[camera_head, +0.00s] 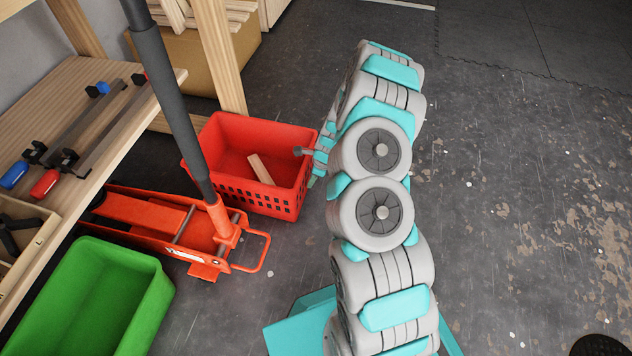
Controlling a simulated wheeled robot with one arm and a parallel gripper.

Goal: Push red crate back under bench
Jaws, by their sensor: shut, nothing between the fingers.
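The red crate (281,204) stands on the floor just in front of the wooden workbench, beside a bench leg. It is open-topped with a perforated side and holds a small wooden block (260,168). My gripper (302,151) is at the crate's right side, near its upper right rim, with the fingers pointing left. It is shut and empty. I cannot tell whether it touches the rim. My arm hides part of the floor right of the crate.
The wooden workbench (72,95) is on the left, with clamps on its top. An orange floor jack (150,214) with a long dark handle stands left of and nearer than the crate. A green bin (100,300) is at lower left. The floor at right is open.

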